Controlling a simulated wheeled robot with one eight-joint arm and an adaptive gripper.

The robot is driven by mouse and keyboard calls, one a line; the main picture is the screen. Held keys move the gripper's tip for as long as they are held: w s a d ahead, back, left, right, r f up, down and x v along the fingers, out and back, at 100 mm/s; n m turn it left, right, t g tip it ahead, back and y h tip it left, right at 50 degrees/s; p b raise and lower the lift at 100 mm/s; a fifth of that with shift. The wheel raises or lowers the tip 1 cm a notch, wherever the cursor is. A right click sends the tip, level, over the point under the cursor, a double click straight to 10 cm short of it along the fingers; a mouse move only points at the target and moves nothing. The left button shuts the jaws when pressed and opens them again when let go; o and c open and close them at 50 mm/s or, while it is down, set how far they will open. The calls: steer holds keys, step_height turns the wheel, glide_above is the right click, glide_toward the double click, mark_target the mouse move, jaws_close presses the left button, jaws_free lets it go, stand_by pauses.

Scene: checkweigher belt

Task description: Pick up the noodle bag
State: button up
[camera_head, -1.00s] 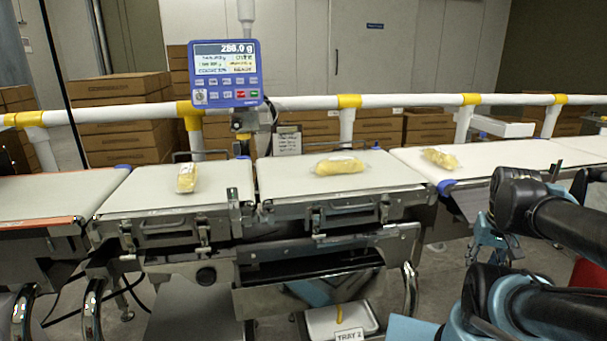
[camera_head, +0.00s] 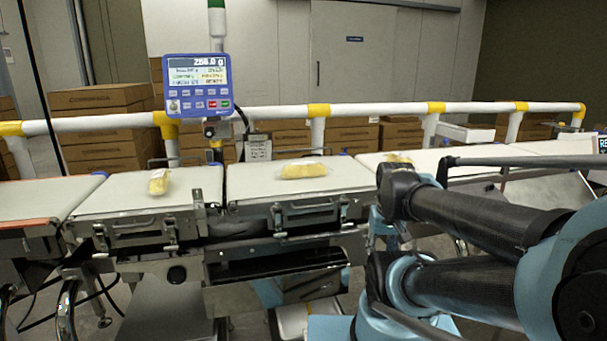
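Three clear bags of pale yellow noodles lie on the white belts. The left bag (camera_head: 159,181) lies on the belt section at left, under the display. The middle bag (camera_head: 303,170) lies lengthwise on the middle section. The right bag (camera_head: 398,158) is on the section farther right, its front part hidden behind my arm. I cannot tell which one the task names. My black and blue arm fills the lower right; its gripper does not show. No bag is seen held.
A blue checkweigher display (camera_head: 198,82) stands on a post behind the belt. A white rail (camera_head: 290,111) with yellow joints runs along the back, with cardboard boxes (camera_head: 105,115) behind it. A metal frame and chute are below the belts.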

steer(key=o, duration=0.7)
steer(key=shift+s+a+r+n, duration=0.1)
steer(key=shift+r+n, duration=0.05)
steer(key=shift+r, duration=0.35)
steer(key=shift+s+a+r+n, duration=0.1)
steer(key=shift+r+n, duration=0.05)
steer(key=shift+r, duration=0.3)
step_height(320, 180, up, 29)
steer(key=n+g, duration=0.2)
steer(key=n, duration=1.8)
glide_above(304, 163)
steer(key=f, duration=1.1)
steer(key=shift+w+d+f, duration=0.15)
steer(key=shift+d+f, duration=0.1)
steer(key=shift+f, duration=0.05)
steer(key=shift+a+f, duration=0.15)
steer(key=shift+f, duration=1.2)
steer(key=shift+a+f, duration=0.15)
steer(key=shift+f, duration=1.2)
